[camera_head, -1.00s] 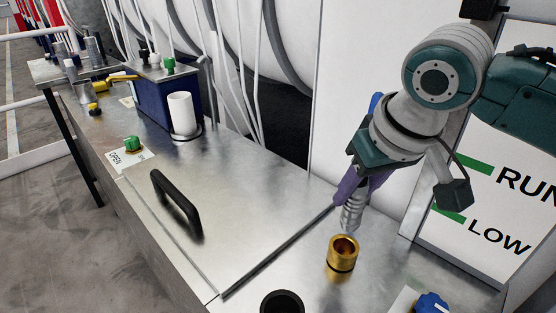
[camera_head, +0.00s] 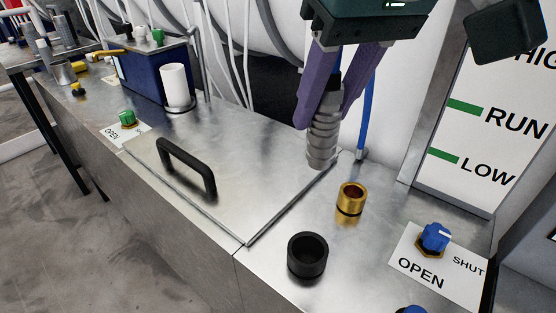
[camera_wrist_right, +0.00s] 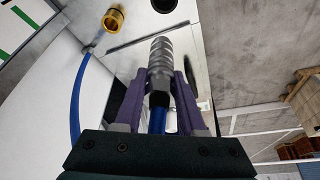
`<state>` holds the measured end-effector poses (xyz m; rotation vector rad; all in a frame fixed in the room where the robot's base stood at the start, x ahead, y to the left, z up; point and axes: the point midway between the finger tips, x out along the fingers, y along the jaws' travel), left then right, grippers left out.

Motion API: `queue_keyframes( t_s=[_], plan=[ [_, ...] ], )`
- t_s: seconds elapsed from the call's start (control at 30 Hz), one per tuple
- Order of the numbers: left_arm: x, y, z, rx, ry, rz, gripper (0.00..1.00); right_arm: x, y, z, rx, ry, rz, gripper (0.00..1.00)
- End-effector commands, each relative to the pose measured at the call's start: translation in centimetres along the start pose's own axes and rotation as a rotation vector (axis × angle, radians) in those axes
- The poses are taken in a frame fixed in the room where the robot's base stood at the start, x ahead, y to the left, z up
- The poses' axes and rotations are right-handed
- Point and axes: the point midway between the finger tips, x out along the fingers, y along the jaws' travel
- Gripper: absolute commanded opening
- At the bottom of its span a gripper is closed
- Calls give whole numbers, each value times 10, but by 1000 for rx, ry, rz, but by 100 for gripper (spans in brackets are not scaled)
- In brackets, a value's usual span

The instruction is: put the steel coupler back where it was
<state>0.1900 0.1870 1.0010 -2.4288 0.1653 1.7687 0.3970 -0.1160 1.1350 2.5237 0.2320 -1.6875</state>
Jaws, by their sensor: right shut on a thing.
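The steel coupler (camera_head: 323,138) is a ribbed silver cylinder. My right gripper (camera_head: 335,95) is shut on it with purple fingers, and it hangs roughly upright in front of the bench's back part. In the right wrist view the coupler (camera_wrist_right: 161,62) points away from between the fingers (camera_wrist_right: 158,100), with a blue hose (camera_wrist_right: 157,122) at its near end. A brass socket (camera_head: 351,198) and a black socket (camera_head: 308,256) stand open-topped on the metal bench, apart from the coupler. Whether the coupler touches the bench lid is hard to tell. My left gripper is out of view.
A lid with a black handle (camera_head: 187,168) covers the bench's middle. A blue valve knob (camera_head: 435,237) sits on an OPEN/SHUT plate at the right. A RUN/LOW panel (camera_head: 480,120) stands behind. A white cylinder (camera_head: 177,86) is at the back left.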

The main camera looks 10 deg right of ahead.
Motion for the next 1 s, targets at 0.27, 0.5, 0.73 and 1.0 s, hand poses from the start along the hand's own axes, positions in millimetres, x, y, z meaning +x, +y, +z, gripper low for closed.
queue_keyframes(
  t_s=[0.27, 0.5, 0.73, 1.0],
  plan=[
    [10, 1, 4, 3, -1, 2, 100, 59, -4, 27, -11, -7, 0, 0],
    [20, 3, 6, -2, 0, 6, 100, 121, -4, 51, -10, -4, 0, 0],
    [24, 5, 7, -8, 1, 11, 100, 144, -5, 60, -11, 1, -2, 0],
    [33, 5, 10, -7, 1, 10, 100, 180, -4, 75, -11, 1, -1, 0]
  ],
)
